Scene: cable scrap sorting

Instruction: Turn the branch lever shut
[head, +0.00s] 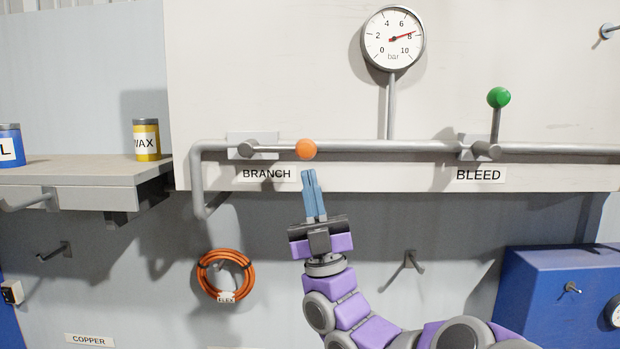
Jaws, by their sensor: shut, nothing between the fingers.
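The branch lever (280,149) is a grey rod on a valve at the left of the pipe, above the BRANCH label (266,174). It lies horizontal, along the pipe, and points right. Its orange ball knob (306,149) is at the free end. My gripper (309,174) points up with its blue fingers together and empty. The fingertips are just below the orange knob; I cannot tell whether they touch it.
The bleed lever (495,122) with a green knob stands upright on the right. A pressure gauge (393,38) reads near 8 bar. A shelf (90,172) with a yellow WAX can (146,140) is at left. An orange cable coil (225,276) hangs below. A blue box (555,290) is at lower right.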

